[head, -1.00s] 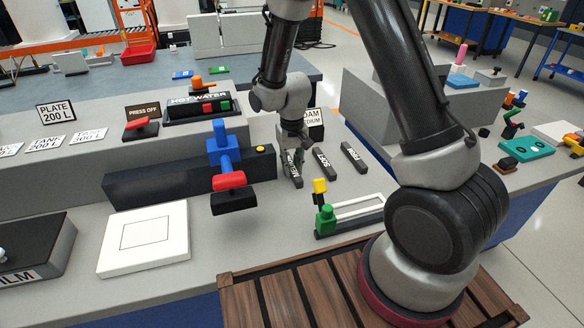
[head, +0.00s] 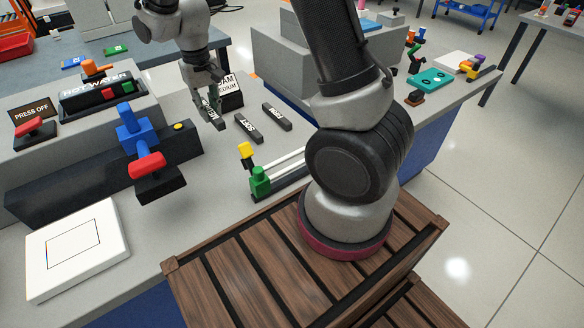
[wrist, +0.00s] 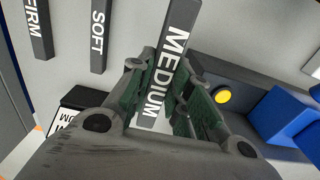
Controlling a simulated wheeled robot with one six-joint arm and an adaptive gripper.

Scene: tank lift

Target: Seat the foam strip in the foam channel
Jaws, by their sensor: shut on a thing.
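My gripper (head: 207,94) is shut on the dark grey foam strip marked MEDIUM (head: 214,117). In the wrist view the strip (wrist: 176,45) stands between the green-padded fingers (wrist: 165,88), its white lettering facing the camera. Whether it touches the counter I cannot tell. The SOFT strip (head: 248,128) and the FIRM strip (head: 277,116) lie to its right in the head view. The foam channel, with white rails (head: 284,169) and a green block (head: 260,181) at its left end, is nearer the front edge, partly hidden by my arm.
A sign reading MEDIUM (head: 229,92) stands behind the strips. A blue and red valve-like fixture (head: 140,140) on a dark block is to the left, with a white square plate (head: 75,245) in front.

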